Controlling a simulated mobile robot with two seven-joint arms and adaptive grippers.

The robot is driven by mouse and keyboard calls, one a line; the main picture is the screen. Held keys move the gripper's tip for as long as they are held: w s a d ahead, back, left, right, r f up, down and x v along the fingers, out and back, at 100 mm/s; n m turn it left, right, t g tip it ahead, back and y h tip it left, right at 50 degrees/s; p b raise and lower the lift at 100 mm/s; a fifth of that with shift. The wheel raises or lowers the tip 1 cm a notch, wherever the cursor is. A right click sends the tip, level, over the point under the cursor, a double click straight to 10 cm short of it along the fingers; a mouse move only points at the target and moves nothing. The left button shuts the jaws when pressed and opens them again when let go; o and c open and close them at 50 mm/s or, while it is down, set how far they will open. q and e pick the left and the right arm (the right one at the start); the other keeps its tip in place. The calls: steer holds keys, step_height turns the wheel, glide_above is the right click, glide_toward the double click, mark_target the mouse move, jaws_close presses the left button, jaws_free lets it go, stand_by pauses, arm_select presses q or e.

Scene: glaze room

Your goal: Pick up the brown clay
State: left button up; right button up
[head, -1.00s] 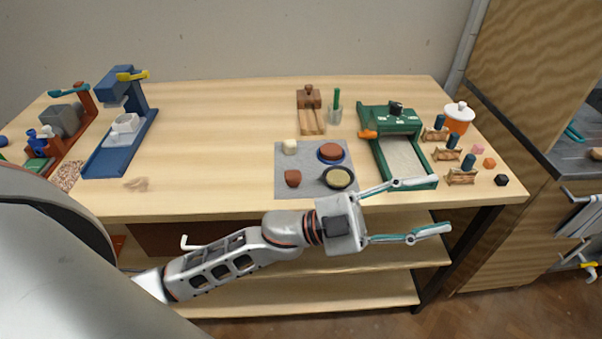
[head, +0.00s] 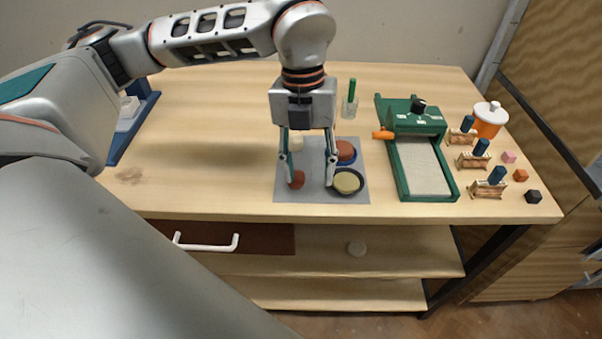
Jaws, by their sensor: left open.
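The brown clay (head: 298,180) is a small reddish-brown lump at the front left of the grey mat (head: 281,192) on the table. My left gripper (head: 311,182) points down over the mat, open and empty. I cannot tell whether either finger touches anything. A blue dish with a reddish-brown disc (head: 346,151) is behind, and a whitish lump (head: 297,143) is partly hidden by the gripper. My right gripper is not in view.
A green slab machine (head: 452,176) with an orange handle stands right of the mat. Further right are several small wooden stands with blue tops, small cubes and an orange jar (head: 488,121). A glass with a green stick (head: 350,106) stands behind. The table left of the mat is clear.

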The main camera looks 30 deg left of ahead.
mark_target(295, 183)
arm_select(q)
steer(key=shift+n+t+y, duration=0.4)
steer(key=shift+n+y, duration=0.2)
steer(key=shift+n, duration=0.1)
steer(key=a, duration=0.1)
steer(key=w+a+r, duration=0.1)
steer(key=a, duration=0.1)
steer(key=shift+w+a+r, duration=0.3)
steer(key=shift+w+a, duration=0.05)
steer(key=shift+w, duration=0.05)
steer(key=shift+w+a+f, duration=0.1)
steer(key=shift+a, duration=0.15)
steer(key=f, duration=0.7)
steer(key=shift+s+f, duration=0.15)
steer(key=shift+s, duration=0.2)
steer(key=c, duration=1.2)
